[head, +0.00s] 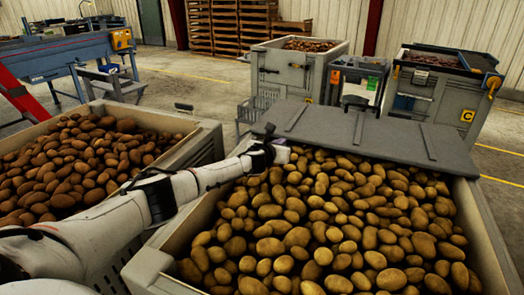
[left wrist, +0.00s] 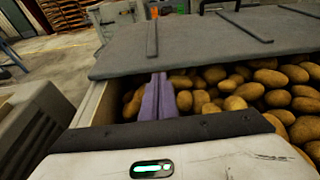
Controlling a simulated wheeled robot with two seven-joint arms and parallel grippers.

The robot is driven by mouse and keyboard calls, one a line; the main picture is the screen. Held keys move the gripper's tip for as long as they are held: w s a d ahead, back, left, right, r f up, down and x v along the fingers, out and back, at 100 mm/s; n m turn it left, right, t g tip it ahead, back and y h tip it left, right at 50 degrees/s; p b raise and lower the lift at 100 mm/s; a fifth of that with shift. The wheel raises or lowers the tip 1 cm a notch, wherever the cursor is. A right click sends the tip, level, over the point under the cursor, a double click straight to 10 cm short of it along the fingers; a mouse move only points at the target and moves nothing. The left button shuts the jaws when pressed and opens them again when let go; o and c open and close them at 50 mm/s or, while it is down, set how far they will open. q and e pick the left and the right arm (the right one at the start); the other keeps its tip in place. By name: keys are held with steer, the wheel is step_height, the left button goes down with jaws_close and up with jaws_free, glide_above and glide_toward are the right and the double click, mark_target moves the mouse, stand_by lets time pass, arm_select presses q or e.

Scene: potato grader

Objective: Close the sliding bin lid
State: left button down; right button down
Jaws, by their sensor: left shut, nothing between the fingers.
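The sliding bin lid (head: 380,136) is a flat dark grey panel with raised ribs. It covers the far part of the right-hand potato bin (head: 190,222), and the near part is open. The lid also spans the upper left wrist view (left wrist: 210,45), its near edge facing me. My left gripper (head: 281,153) is at the lid's near left corner, above the bin's left side. Its purple fingers (left wrist: 158,97) are shut with nothing between them and point towards the lid's edge. I cannot tell whether they touch it. My right gripper is not in view.
Potatoes (head: 330,225) fill the bin's open part up to near the rim. Another full bin (head: 205,140) stands close on the left. More grey bins (head: 435,100) stand behind, and a blue conveyor frame (head: 65,55) is at the far left. Open floor lies between.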

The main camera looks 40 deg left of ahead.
arm_select(q)
steer(key=shift+s+d+f, duration=0.2)
steer(key=shift+d+f, duration=0.1)
steer(key=shift+s+d+f, duration=0.1)
steer(key=shift+s+d, duration=0.05)
steer(key=shift+s, duration=0.15)
steer(key=v, duration=0.7)
steer(key=shift+s+r, duration=0.25)
